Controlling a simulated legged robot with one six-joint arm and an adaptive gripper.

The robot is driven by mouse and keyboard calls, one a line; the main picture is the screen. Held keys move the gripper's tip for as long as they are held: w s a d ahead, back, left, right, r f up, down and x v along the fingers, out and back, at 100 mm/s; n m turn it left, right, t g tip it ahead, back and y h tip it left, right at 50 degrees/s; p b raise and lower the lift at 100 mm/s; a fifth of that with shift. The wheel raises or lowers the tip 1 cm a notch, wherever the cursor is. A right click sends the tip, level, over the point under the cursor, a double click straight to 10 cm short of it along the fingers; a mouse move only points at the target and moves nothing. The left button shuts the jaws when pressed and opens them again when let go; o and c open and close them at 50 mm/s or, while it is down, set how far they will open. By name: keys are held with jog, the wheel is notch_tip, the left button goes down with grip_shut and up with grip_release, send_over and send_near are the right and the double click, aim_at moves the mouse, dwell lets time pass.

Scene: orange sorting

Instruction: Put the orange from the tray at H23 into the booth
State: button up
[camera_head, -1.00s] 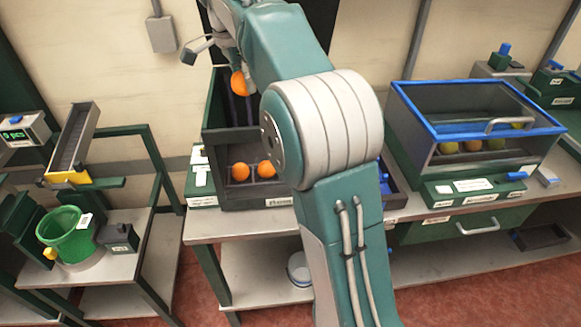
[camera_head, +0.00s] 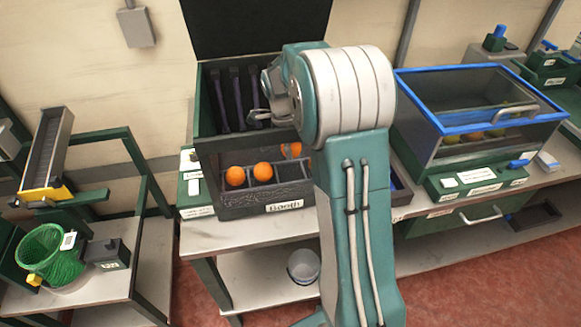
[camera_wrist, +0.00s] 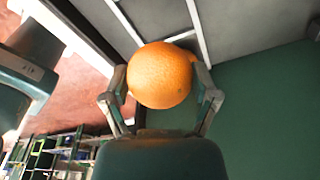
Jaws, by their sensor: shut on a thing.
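My gripper (camera_wrist: 160,92) is shut on an orange (camera_wrist: 160,75), with one finger on each side of it in the wrist view. In the head view the held orange (camera_head: 291,150) hangs inside the booth, partly hidden by the booth's front wall and my arm. The booth (camera_head: 285,207) is a dark open box with its name on a front label. Two other oranges, the left one (camera_head: 235,176) and the right one (camera_head: 263,172), sit in its front compartments. My arm hides the booth's right part. I cannot make out a tray marked H23.
A blue-rimmed glass case (camera_head: 480,85) with fruit inside stands right of the booth. A green basket (camera_head: 50,257) and a sloped chute (camera_head: 47,150) are at the left. A grey bowl (camera_head: 304,265) sits on the lower shelf.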

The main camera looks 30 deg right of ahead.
notch_tip(320, 180, down, 8)
jog(key=shift+r, duration=0.15)
dwell(0.3)
jog(key=o, duration=1)
jog(key=r, duration=0.4)
jog(key=a+r, duration=0.1)
jog(key=r, duration=0.3)
jog(key=w+r, duration=0.1)
jog(key=r, duration=0.3)
jog(key=shift+a, duration=0.25)
